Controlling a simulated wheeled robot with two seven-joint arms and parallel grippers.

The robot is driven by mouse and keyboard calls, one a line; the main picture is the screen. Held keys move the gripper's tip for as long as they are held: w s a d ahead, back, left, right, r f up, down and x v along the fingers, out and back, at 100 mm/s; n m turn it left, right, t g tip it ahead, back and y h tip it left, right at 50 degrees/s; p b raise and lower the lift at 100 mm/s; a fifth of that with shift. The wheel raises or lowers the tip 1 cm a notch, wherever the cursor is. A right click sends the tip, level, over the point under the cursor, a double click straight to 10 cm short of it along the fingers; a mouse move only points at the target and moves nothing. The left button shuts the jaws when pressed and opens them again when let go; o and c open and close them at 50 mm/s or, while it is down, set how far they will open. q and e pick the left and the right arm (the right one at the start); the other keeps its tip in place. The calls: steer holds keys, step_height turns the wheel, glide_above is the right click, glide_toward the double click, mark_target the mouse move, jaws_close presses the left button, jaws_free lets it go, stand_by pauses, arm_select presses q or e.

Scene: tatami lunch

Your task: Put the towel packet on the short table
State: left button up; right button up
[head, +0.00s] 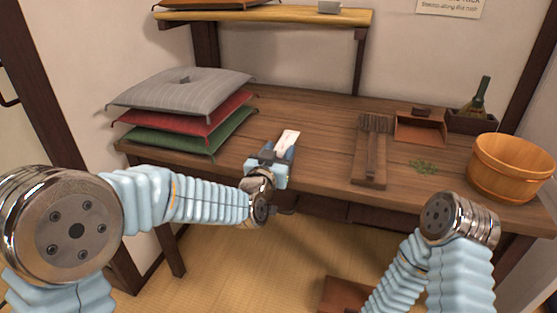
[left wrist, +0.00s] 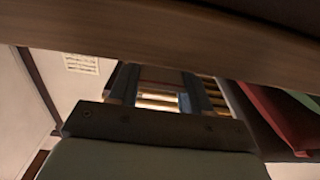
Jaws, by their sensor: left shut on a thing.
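The towel packet (head: 288,141) is a small white packet with a reddish mark, at the front edge of the long wooden table. My left gripper (head: 278,153) is shut on its near end; I cannot tell whether the packet touches the tabletop. In the left wrist view my gripper's dark fingers (left wrist: 157,92) show beyond a dark bar, and the packet is not clear there. A low brown wooden surface (head: 343,293) on the floor at the bottom of the head view may be the short table; most of it is cut off. My right gripper is out of view.
Tatami floor (head: 235,260) is bare in front.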

arm_select(q)
steer(key=shift+f, duration=1.05)
steer(key=shift+f, duration=0.1)
steer(key=shift+f+b, duration=0.15)
steer(key=shift+b, duration=0.15)
steer(key=o, duration=1)
steer(key=shift+o, duration=0.2)
